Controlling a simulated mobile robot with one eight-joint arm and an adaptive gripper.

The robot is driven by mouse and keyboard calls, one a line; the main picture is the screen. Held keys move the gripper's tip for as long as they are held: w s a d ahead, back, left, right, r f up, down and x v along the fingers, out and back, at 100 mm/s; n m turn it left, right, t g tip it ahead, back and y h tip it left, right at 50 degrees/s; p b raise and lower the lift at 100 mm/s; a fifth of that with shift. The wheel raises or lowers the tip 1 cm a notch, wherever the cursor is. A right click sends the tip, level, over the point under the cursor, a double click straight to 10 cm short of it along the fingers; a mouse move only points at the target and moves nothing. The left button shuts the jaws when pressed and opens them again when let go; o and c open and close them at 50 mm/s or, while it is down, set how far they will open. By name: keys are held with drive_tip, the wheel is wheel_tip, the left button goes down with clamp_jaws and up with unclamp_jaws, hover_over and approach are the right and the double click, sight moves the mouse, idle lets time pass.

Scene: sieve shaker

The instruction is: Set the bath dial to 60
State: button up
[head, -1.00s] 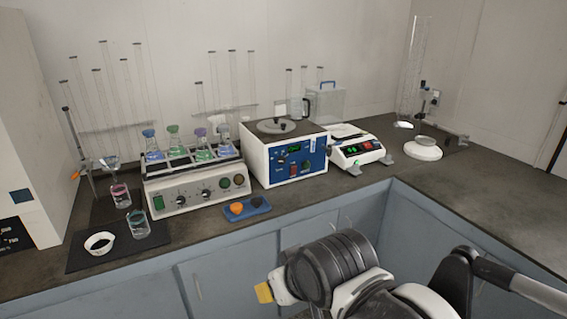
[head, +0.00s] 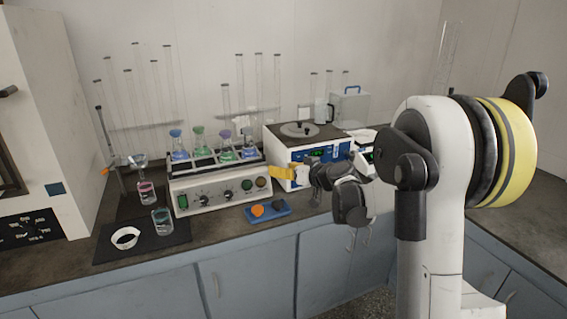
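A white box with a blue front panel (head: 302,156) and a round lid on top looks like the bath. A lit green display shows on its panel, too small to read. My arm hides much of the panel's lower part, so I cannot make out its dial or setting. The flask unit (head: 217,199) to its left also has dark knobs on its front.
A blue tray (head: 281,207) with an orange and a dark round piece lies on the counter below my gripper. A black mat (head: 165,235) with a beaker (head: 162,221) and a white dish (head: 125,238) is at left. Flasks and tall glass tubes stand behind.

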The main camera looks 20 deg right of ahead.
drive_tip(key=w+d+f+m+t+h, duration=0.1)
drive_tip(key=w+d+f+t, duration=0.15)
drive_tip(key=d+f, duration=0.4)
drive_tip(key=w+d+f+m+t+h, duration=0.1)
drive_tip(key=w+d+f+t+h, duration=0.2)
drive_tip(key=d, duration=0.7)
drive_tip(key=shift+g+y, duration=0.6)
drive_tip(key=shift+g, duration=0.15)
drive_tip(key=w+b, duration=0.1)
drive_tip(key=w, duration=0.2)
drive_tip(key=w+b, duration=0.1)
drive_tip(key=w, duration=0.3)
drive_tip(key=w+b, duration=0.1)
drive_tip(key=w, duration=0.2)
drive_tip(key=shift+w+a+f, duration=0.2)
drive_tip(key=shift+a+f, duration=0.05)
drive_tip(key=shift+f, duration=0.05)
clamp_jaws()
